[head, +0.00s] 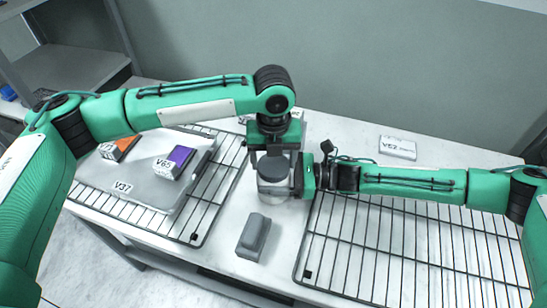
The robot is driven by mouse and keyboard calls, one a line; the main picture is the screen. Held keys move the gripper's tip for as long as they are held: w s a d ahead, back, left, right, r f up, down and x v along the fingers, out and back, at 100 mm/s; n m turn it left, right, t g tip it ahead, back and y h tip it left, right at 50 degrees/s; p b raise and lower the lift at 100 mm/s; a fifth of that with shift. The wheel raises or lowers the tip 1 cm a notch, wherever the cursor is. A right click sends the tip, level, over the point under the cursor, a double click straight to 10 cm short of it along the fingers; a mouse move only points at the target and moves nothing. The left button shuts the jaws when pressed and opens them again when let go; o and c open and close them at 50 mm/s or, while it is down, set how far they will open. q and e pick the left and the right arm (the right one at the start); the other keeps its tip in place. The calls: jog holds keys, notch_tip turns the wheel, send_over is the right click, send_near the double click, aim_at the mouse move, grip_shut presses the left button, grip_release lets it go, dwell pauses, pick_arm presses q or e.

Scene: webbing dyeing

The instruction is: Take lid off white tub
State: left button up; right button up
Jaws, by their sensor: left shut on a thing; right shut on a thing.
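The white tub (272,190) stands upright on the white table between two wire racks. Its dark grey round lid (273,168) is on its top. My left gripper (275,157) comes down from above and is shut on the lid. My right gripper (292,182) reaches in from the right and is shut on the tub's body. The gripper fingers and the tub's far side are partly hidden.
A grey block (253,237) lies in front of the tub. A grey tray (150,190) labelled V37 sits on the left wire rack (222,190), with an orange item (119,148) and a purple item (178,160). The right wire rack (400,250) is empty. A V52 card (397,147) lies at the back.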

pick_arm(q)
jog(key=n, duration=2.4)
jog(key=shift+n, duration=0.3)
jog(key=n, duration=0.7)
jog(key=shift+r, duration=0.1)
jog(key=shift+r, duration=0.2)
